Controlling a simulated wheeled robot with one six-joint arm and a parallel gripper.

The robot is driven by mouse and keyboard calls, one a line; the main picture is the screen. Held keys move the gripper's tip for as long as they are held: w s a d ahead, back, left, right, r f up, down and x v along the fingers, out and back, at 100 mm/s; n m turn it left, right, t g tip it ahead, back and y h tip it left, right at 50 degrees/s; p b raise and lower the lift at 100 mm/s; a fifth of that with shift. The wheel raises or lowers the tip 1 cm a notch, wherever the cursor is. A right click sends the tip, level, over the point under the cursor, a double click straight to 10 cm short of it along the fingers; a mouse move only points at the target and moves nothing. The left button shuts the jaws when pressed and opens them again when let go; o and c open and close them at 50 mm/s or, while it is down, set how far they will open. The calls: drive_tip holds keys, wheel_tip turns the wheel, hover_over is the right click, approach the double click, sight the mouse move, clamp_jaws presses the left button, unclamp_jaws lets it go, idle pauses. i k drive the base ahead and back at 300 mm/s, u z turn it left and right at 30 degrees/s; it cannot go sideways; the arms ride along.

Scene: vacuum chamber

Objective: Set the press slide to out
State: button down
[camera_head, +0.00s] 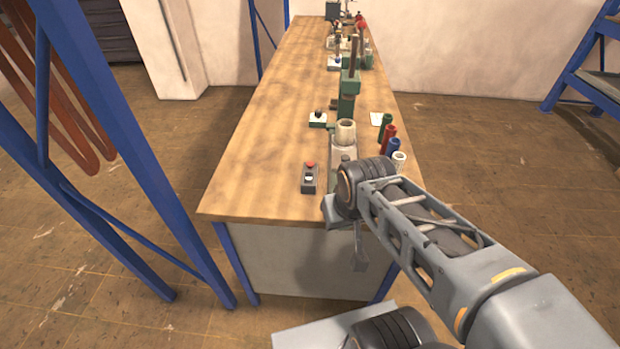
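A green press (348,97) with a tall post stands on the long wooden bench (262,130). Nearer, a grey station (342,150) with a cream cup-shaped part (345,131) on top stands close to the bench's near end, partly hidden by my arm. I cannot make out a separate press slide or tell its position. My arm reaches in from the lower right. What appears to be my gripper (360,262) hangs below its wrist, in front of the bench's near edge, apart from the press. Its fingers are too small and covered to read.
A small control box (309,178) with a red button sits left of the station. Green, red, blue and white bottles (389,135) line the right edge. More presses stand farther back. Blue frames rise at left and right. The bench's left half is clear.

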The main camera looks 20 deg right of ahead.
sight(340, 154)
drive_tip(key=z, duration=0.8)
drive_tip(key=k, duration=0.5)
drive_tip(key=u, duration=0.7)
drive_tip(key=i, duration=0.8)
drive_tip(key=z, duration=0.15)
